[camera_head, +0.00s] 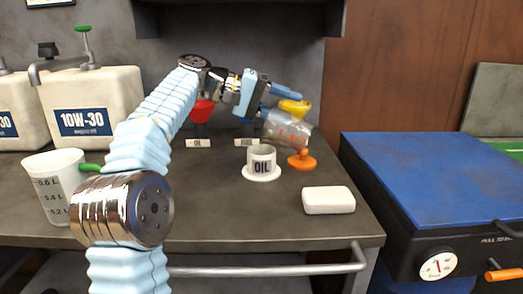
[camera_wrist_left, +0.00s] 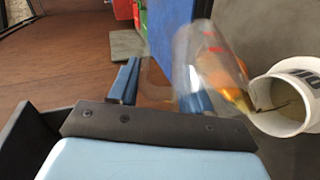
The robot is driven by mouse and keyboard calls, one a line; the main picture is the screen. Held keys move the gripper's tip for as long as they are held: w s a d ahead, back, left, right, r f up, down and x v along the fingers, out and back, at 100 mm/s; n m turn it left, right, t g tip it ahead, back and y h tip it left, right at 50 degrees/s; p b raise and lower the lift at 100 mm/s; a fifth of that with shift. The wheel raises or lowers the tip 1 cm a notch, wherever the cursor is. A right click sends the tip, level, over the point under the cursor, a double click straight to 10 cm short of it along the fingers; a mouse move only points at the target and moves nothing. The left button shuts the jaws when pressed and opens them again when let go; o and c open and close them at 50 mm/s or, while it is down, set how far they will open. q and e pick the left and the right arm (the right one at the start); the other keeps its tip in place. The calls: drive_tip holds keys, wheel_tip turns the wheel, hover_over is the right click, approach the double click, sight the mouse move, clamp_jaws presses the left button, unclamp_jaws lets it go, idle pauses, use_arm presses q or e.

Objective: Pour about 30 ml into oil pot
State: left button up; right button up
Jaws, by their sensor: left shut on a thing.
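My left gripper (camera_head: 278,103) is shut on a clear measuring cup (camera_head: 287,131) with red marks. It holds the cup tilted beside and above the white oil pot (camera_head: 262,163), which stands upright on the workbench with "OIL" on its side. In the left wrist view, the clear cup (camera_wrist_left: 205,70) has yellow-orange near its lip, close to the pot's (camera_wrist_left: 290,125) open mouth. A thin dark line runs from the lip into the mouth and looks like a stream of oil. The level in the pot is not clear. My right gripper is not in view.
An orange round-footed object (camera_head: 301,161) stands just right of the pot. A white block (camera_head: 328,200) lies on the workbench in front. Red (camera_head: 202,109) and yellow (camera_head: 296,107) funnels are behind. A 10W-30 canister (camera_head: 92,105) and white measuring jug (camera_head: 52,178) stand left.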

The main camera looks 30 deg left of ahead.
sight(302, 120)
use_arm(q)
drive_tip(key=shift+a+r+h, duration=0.1)
drive_tip(key=shift+a+h, duration=0.05)
drive_tip(key=shift+h, duration=0.15)
idle(0.7)
drive_tip(key=d+y, duration=0.1)
drive_tip(key=y, duration=0.1)
drive_tip(key=d+g, duration=0.1)
drive_tip(key=shift+w+d+f+m+y+p, duration=0.25)
drive_tip(key=shift+d+f+m+y+p, duration=0.05)
drive_tip(key=shift+y, duration=0.1)
drive_tip(key=shift+a+f, duration=0.2)
drive_tip(key=shift+d+r+y, duration=0.2)
drive_tip(key=shift+d+y, duration=0.2)
drive_tip(key=shift+y, duration=0.1)
drive_tip(key=shift+w+d+f+g+y, duration=0.1)
drive_tip(key=shift+d+f+g+y, duration=0.25)
drive_tip(key=shift+f+y, duration=0.35)
drive_tip(key=shift+d+y, duration=0.2)
drive_tip(key=shift+y, duration=0.2)
drive_tip(key=shift+w+d+f, duration=0.1)
